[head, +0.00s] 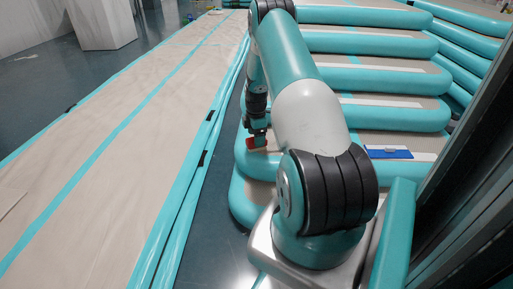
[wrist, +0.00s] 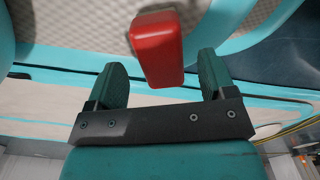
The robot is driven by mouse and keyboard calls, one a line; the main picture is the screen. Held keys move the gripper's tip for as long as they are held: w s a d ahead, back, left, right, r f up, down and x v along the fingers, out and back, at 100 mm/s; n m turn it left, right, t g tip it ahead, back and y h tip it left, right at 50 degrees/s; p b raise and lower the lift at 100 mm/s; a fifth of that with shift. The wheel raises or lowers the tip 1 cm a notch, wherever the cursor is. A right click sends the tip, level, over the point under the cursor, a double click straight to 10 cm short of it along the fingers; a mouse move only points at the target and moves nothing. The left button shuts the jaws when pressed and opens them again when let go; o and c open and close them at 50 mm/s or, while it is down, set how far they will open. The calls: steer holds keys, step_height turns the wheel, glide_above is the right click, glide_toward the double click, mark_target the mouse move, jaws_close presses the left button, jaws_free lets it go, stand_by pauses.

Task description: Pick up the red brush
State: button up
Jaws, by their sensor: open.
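The red brush (wrist: 158,50) shows large at the top middle of the wrist view as a red block with a rounded end. Its upper end runs behind a grey edge or out of clear sight. My gripper (wrist: 163,75) is open, one finger on each side of the brush's lower end.
Turquoise inflatable steps (head: 385,112) rise behind and right of my arm. A blue flat object (head: 389,152) lies on one step at the right. A long beige track with turquoise edges (head: 110,150) runs along the left. Dark floor (head: 212,235) lies between them.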

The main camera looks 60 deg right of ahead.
step_height(320, 180, down, 4)
steer(key=shift+s+r+b, duration=0.1)
steer(key=shift+b, duration=1.1)
steer(key=shift+r, duration=0.1)
steer(key=c, duration=1.1)
step_height(320, 180, up, 20)
steer(key=p, duration=1.1)
steer(key=w+a+r+m+p, duration=0.15)
steer(key=w+a, duration=0.25)
steer(key=a, duration=0.5)
steer(key=w+a+m+p, duration=0.25)
steer(key=w+a, duration=0.25)
steer(key=a, duration=0.4)
steer(key=a+r+m+p, duration=0.1)
steer(key=a+m+p, duration=0.4)
steer(key=a, duration=1.5)
steer(key=shift+m, duration=0.5)
steer(key=s+r+p, duration=0.2)
steer(key=r+p, duration=0.9)
steer(key=p, duration=0.1)
steer(key=s+r+p, duration=0.3)
steer(key=r+p, duration=0.9)
steer(key=s+r+p, duration=0.3)
steer(key=r+p, duration=0.9)
steer(key=shift+s+a, duration=0.1)
steer(key=shift+a, duration=0.1)
